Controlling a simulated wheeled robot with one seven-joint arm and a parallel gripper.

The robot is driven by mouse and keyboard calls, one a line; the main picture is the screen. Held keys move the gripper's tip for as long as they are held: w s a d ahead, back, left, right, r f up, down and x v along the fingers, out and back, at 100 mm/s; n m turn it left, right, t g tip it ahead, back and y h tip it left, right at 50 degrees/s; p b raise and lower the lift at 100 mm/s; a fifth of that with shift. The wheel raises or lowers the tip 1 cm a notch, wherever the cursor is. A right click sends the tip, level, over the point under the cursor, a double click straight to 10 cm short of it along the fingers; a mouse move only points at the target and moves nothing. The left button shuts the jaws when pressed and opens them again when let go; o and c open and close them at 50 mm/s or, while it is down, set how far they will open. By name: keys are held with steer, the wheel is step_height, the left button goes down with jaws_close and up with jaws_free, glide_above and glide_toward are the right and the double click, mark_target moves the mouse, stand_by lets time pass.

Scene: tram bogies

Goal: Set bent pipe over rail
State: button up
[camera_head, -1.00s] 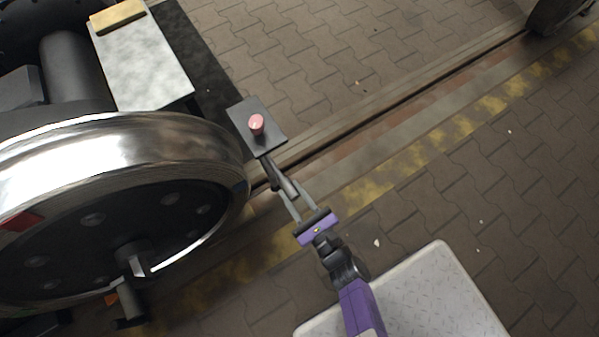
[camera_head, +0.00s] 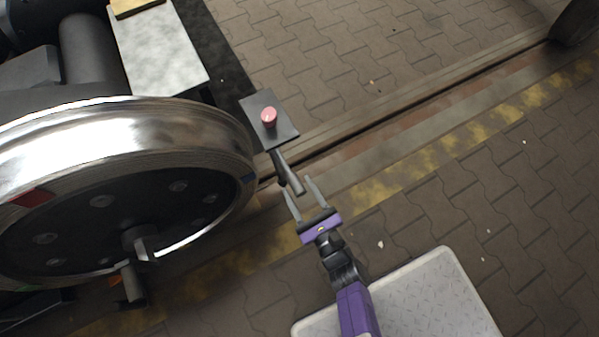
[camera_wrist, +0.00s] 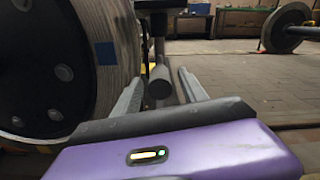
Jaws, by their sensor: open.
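A dark grey bent pipe (camera_head: 289,173) sits close to the rail (camera_head: 370,118). One leg points towards me, and its round end (camera_wrist: 160,88) faces the wrist camera. An upright dark part (camera_wrist: 158,38) rises behind that end. In the head view the pipe's far end passes under a dark square plate (camera_head: 262,125) bearing a pink knob (camera_head: 269,117), so how they join is hidden. My gripper (camera_head: 299,185) is open, with its fingertips on either side of the pipe's near end and a visible gap on each side. Whether the pipe touches the rail cannot be told.
A large shiny wheel (camera_head: 130,125) stands on the left, close to the plate and my gripper. A pale grey slab (camera_head: 160,50) lies behind it. Another wheel (camera_head: 575,22) is at the far right.

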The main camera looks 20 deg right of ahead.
steer(key=s+p, duration=0.1)
steer(key=s, duration=0.6)
steer(key=shift+s+d+p, duration=0.2)
steer(key=shift+s+p, duration=0.1)
steer(key=shift+p, duration=0.1)
